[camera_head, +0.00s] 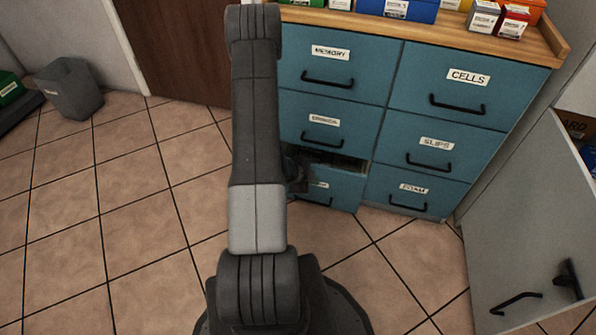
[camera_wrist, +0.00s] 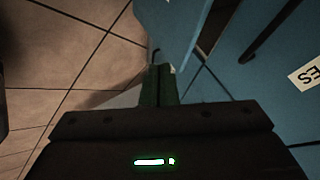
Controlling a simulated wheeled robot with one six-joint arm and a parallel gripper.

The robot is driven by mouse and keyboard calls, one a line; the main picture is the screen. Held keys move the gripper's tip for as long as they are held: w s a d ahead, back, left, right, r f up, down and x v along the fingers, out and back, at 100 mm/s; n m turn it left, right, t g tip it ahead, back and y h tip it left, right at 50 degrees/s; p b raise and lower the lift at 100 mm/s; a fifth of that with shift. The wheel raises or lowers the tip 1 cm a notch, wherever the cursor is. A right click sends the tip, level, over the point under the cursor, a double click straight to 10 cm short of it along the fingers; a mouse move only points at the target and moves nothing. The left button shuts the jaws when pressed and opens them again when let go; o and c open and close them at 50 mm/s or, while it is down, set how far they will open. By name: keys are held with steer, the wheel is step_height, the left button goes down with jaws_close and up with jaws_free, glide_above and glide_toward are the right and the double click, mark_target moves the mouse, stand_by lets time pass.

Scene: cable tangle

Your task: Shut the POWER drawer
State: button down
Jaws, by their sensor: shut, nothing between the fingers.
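The blue cabinet's bottom left drawer (camera_head: 335,190) stands partly pulled out, with a dark gap above its front. Its label is mostly hidden behind my arm, so I cannot read POWER on it. In the wrist view, a blue panel (camera_wrist: 168,28) that looks like this drawer's front juts out from the cabinet face. My gripper (camera_wrist: 159,70) is shut and empty, with its fingertips close to that panel. I cannot tell whether they touch it. In the head view, my gripper is mostly hidden behind my arm, beside the drawer's left side.
The other drawers, MEMORY (camera_head: 335,65), CELLS (camera_head: 468,92), SLIPS (camera_head: 437,155) and FOAM (camera_head: 413,200) among them, look shut. A grey door with a handle (camera_head: 520,302) stands at the right. A grey bin (camera_head: 70,88) stands at the left. The tiled floor (camera_head: 110,220) at left is clear.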

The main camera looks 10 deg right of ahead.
steer(key=w+a+f+t+h+b, duration=0.1)
steer(key=w+a+f+t+b, duration=0.1)
steer(key=a+f+t+b, duration=0.35)
steer(key=w+a+f+t+b, duration=0.1)
steer(key=a+f+t+b, duration=0.15)
steer(key=a+t, duration=0.6)
steer(key=w+d+g+b, duration=0.1)
steer(key=w+d+b, duration=0.3)
steer(key=w, duration=0.8)
steer(key=shift+d+r+m+b, duration=0.15)
steer(key=shift+d+m+b, duration=0.25)
steer(key=shift+d, duration=1)
